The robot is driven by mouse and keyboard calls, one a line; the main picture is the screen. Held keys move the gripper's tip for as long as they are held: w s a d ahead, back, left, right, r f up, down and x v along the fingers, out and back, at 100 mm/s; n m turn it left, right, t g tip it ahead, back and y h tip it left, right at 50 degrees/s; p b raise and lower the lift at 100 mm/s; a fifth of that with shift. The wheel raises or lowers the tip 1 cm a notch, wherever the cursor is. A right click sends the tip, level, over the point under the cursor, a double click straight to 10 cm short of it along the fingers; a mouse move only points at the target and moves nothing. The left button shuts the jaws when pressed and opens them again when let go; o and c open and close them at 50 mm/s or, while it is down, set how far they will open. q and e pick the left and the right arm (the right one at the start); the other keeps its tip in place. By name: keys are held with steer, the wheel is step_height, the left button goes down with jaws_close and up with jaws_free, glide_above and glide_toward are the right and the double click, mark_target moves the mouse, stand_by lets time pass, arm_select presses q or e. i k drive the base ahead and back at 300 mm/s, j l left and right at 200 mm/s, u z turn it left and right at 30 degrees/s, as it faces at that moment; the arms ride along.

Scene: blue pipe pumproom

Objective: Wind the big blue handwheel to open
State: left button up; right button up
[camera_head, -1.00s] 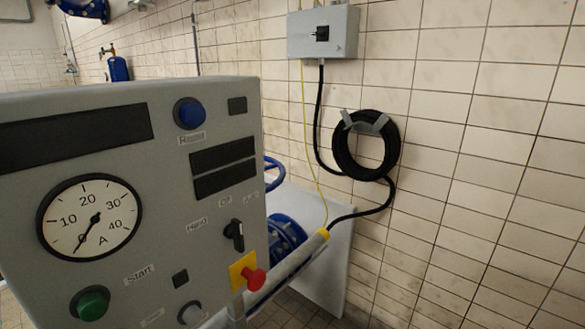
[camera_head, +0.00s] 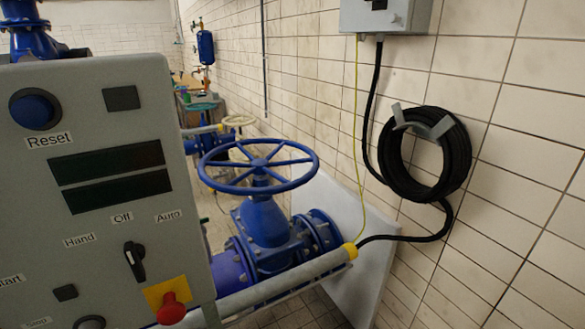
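The big blue handwheel (camera_head: 305,178) lies roughly level on top of a blue valve body (camera_head: 265,222), right of the grey control panel. Its whole rim and spokes show, close to the panel's right edge. The valve sits on a blue flanged pipe (camera_head: 228,270) whose left part is hidden behind the panel. Neither of my grippers is in the view.
The control panel (camera_head: 100,215) with a red knob (camera_head: 171,308) fills the left. A grey rail (camera_head: 290,285) runs in front of the valve. A coiled black hose (camera_head: 455,165) hangs on the tiled wall (camera_head: 520,200) at the right. A smaller pale handwheel (camera_head: 238,120) stands farther back.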

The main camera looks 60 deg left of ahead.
mark_target(258, 166)
steer(key=i+u, duration=0.15)
steer(key=u, duration=0.25)
steer(key=i+l+u, duration=0.1)
steer(key=u, duration=0.35)
steer(key=i+l+u, duration=0.1)
steer(key=u, duration=0.3)
steer(key=i+l+u, duration=0.2)
steer(key=u, duration=0.25)
steer(key=i+l+u, duration=0.15)
steer(key=u, duration=0.35)
steer(key=i+l+u, duration=0.1)
steer(key=l+u, duration=0.15)
steer(key=u, duration=0.2)
steer(key=i+l+u, duration=0.1)
steer(key=l+u, duration=0.15)
steer(key=u, duration=0.25)
